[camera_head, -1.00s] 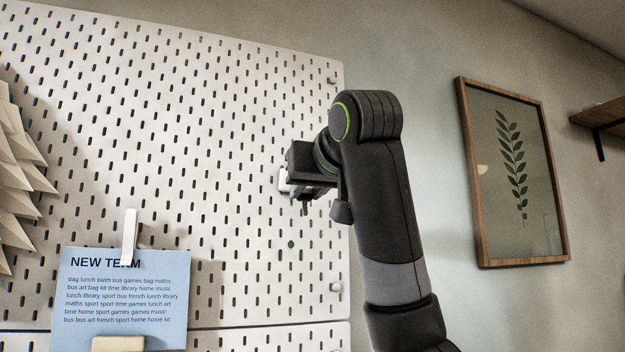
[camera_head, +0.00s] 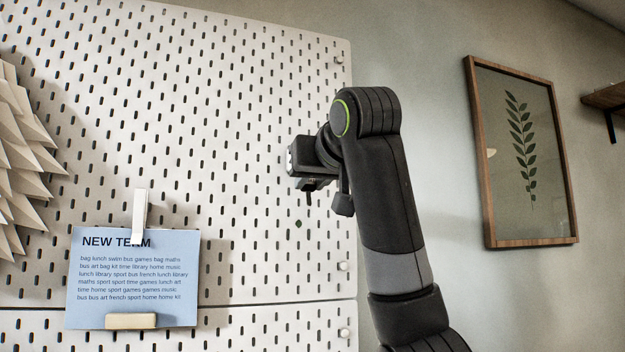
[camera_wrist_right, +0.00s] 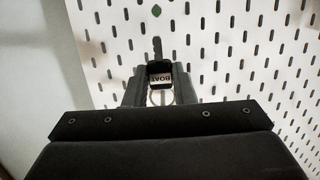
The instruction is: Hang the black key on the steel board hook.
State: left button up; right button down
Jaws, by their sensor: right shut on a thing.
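My right gripper (camera_head: 300,162) is at the white pegboard (camera_head: 230,110), near its right edge. In the right wrist view my right gripper (camera_wrist_right: 158,85) is shut on the black key (camera_wrist_right: 158,48), whose dark narrow part points up the picture toward the board. In the head view a small dark part hangs under the gripper. I cannot make out the steel hook in either view, nor tell whether the key touches the board. My left gripper is not in view.
A small dark green dot (camera_head: 298,223) is on the board below the gripper; it also shows in the wrist view (camera_wrist_right: 156,10). A blue "NEW TERM" card (camera_head: 132,275) and a folded-paper ornament (camera_head: 25,160) are on the left. A framed leaf print (camera_head: 520,150) hangs right.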

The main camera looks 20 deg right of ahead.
jog(key=c, duration=1.1)
grip_release()
jog(key=shift+s+b, duration=0.4)
jog(key=shift+s, duration=0.15)
jog(key=b+v, duration=1.1)
jog(key=v, duration=0.5)
jog(key=shift+s+r, duration=0.15)
